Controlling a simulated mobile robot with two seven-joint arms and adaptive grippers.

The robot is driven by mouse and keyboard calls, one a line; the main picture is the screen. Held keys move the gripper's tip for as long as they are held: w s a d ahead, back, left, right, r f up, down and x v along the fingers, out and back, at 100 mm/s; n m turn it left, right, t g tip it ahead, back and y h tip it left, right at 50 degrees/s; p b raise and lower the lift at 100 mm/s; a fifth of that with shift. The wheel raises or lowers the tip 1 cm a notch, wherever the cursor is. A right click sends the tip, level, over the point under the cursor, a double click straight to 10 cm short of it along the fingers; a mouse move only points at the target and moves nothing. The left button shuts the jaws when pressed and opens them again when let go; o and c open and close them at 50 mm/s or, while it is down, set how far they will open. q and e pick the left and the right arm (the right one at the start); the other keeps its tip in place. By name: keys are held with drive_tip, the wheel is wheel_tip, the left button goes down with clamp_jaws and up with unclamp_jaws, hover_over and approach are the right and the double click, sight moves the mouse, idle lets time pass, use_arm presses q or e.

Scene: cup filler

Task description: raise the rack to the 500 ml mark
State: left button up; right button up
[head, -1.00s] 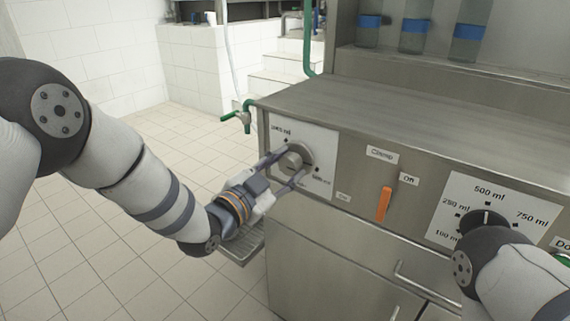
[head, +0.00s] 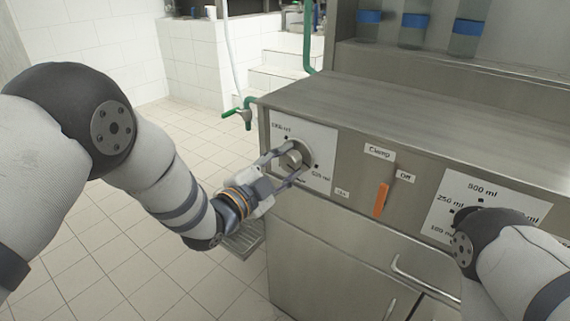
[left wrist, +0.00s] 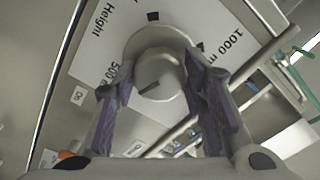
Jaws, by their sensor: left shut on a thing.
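The height knob (head: 291,158) is a round grey metal knob on a white label plate (head: 318,150) at the left end of the steel machine's front. In the left wrist view the knob (left wrist: 160,75) has a dark pointer line slanting to the lower left, on the side of the "500 ml" print (left wrist: 113,73). The "1000 ml" print (left wrist: 222,50) is at the right. My left gripper (head: 282,165) is shut on the knob, one finger on each side. The left finger partly covers the plate near "500 ml". The rack itself cannot be made out.
An orange clamp lever (head: 382,200) hangs beside an "Off" label. A volume dial plate (head: 450,212) is partly covered by my right arm. A green tap (head: 240,113) projects at the machine's left. Blue-banded bottles (head: 412,30) stand on the shelf. Tiled floor is free at left.

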use_arm(q)
drive_tip(key=o, duration=1.2)
drive_tip(key=shift+c, duration=0.2)
drive_tip(key=v, duration=1.2)
